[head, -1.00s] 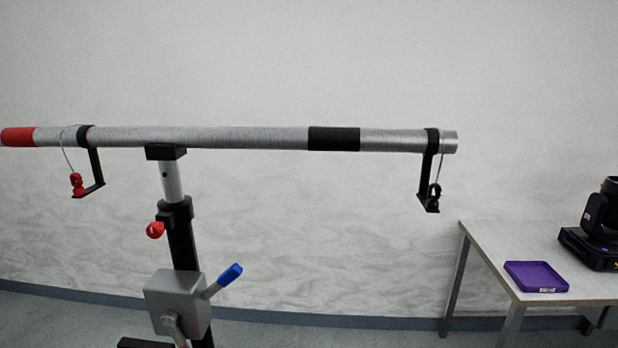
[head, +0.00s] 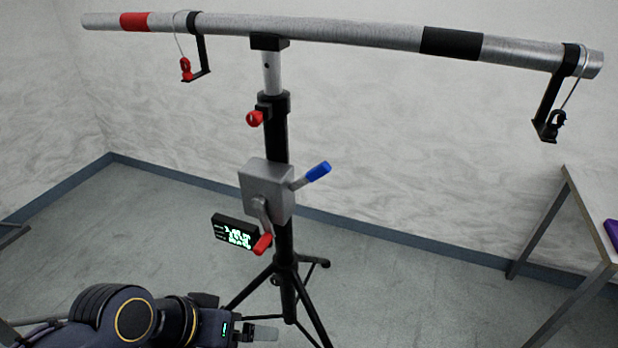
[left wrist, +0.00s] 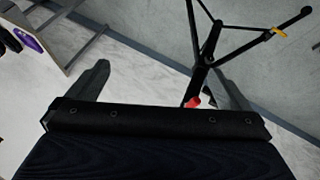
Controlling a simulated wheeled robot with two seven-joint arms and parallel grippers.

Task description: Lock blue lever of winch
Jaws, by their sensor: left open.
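The winch (head: 267,191) is a grey box on the black stand post. Its blue lever (head: 318,172) sticks out to the right and slants upward. A crank with a red handle (head: 262,244) hangs below the box. My left gripper (head: 262,333) is at the lower edge of the head view, below the winch and apart from it. In the left wrist view its two fingers (left wrist: 165,85) are spread and empty, with the stand's legs (left wrist: 240,28) and a bit of red beyond them. My right gripper is not in view.
A red knob (head: 255,118) sits on the post above the winch. The horizontal truss tube (head: 350,31) carries two hooks with cables. A small display box (head: 233,231) is left of the post. A table (head: 590,215) stands at right.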

